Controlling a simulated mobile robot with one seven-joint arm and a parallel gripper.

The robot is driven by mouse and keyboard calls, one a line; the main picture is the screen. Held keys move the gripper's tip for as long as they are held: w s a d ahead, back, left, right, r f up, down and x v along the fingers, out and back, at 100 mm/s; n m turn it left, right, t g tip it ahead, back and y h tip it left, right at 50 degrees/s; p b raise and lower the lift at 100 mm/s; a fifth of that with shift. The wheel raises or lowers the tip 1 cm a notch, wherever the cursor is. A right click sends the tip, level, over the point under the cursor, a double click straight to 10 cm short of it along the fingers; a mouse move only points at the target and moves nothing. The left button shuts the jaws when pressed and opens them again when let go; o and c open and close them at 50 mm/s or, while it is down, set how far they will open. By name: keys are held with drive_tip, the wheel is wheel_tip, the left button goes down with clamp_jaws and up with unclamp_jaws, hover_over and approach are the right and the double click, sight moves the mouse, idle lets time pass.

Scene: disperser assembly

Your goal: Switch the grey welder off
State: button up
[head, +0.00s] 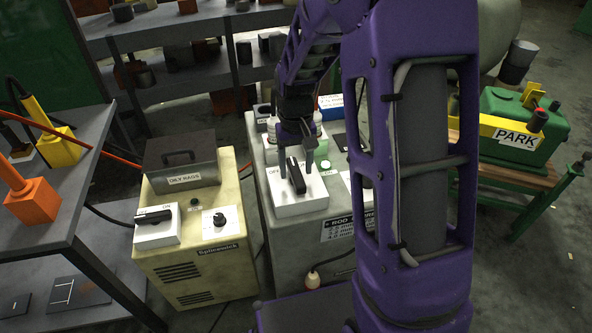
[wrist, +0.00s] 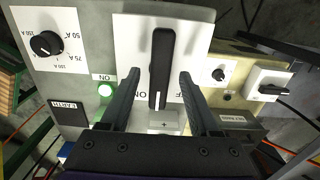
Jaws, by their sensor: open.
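The grey welder (head: 285,238) stands in the middle of the head view. Its top carries a white switch plate (head: 303,206) with a black rotary handle (head: 299,180). OFF is printed left of the handle there. In the wrist view the handle (wrist: 161,60) stands lengthwise, its white mark at the lower end; the OFF lettering at right is partly covered. A green lamp (wrist: 106,91) labelled ON glows beside the plate. My gripper (head: 295,168) points down over the switch. In the wrist view its open fingers (wrist: 159,78) straddle the handle, with gaps on both sides.
A cream welder (head: 197,258) with its own switch (head: 156,222) and an oily-rags box (head: 181,161) stands close left. A current dial (wrist: 46,44) sits on the grey welder. A green PARK unit (head: 520,125) is at right, and shelves (head: 190,70) stand behind.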

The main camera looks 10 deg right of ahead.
drive_tip(key=shift+f, duration=0.4)
clamp_jaws()
